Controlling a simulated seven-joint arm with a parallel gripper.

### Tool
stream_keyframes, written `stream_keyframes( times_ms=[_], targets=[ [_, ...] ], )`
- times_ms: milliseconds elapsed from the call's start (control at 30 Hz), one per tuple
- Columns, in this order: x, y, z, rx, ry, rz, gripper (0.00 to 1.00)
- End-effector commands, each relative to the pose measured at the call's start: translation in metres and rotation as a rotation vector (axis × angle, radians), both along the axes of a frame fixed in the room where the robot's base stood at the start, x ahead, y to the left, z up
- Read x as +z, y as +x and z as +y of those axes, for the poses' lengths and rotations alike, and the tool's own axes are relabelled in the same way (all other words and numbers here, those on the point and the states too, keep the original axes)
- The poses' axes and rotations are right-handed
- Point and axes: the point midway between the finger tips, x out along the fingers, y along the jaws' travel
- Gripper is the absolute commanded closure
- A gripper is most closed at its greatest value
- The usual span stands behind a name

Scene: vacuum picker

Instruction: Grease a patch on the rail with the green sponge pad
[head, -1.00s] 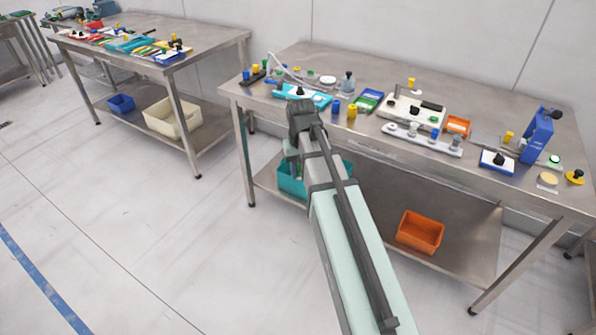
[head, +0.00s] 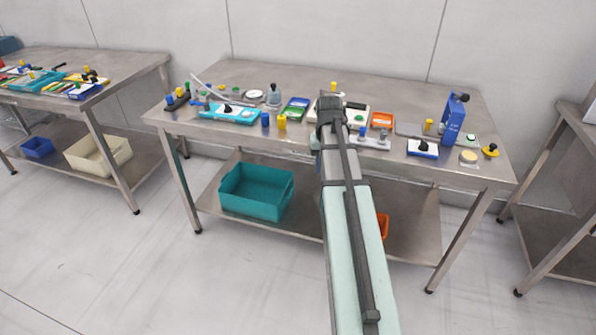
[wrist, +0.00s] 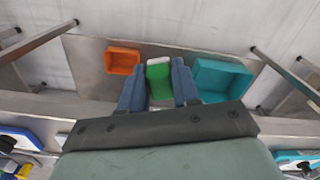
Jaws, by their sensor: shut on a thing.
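My gripper (wrist: 158,88) shows in the wrist view with two blue fingers shut on the sides of the green sponge pad (wrist: 158,73). The pad has a white part at its far end. In the head view my gripper (head: 329,106) is at the front edge of the middle bench, before a cream box; its fingers and the pad are hidden there by the wrist. A pale grey bar with knobs (head: 372,141) lies just right of it, partly hidden by my arm. I cannot tell whether this bar is the rail.
The steel bench (head: 300,80) holds a turquoise tray (head: 240,117), a blue upright block (head: 454,120) and several small knobbed parts. Below are a teal bin (head: 256,192) and an orange bin (head: 382,226). Other benches stand at left and right, with clear floor between.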

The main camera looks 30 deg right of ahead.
Motion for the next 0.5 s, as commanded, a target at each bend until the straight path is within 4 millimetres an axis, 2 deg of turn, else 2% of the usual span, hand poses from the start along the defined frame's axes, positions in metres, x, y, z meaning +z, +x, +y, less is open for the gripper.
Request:
stream_keyframes(
  times_ms=[33,500],
  targets=[
    [0.002,-0.003,-0.018,-0.027,0.000,0.000,0.93],
    [0.016,-0.051,-0.161,-0.246,0.000,0.000,0.93]
  ],
)
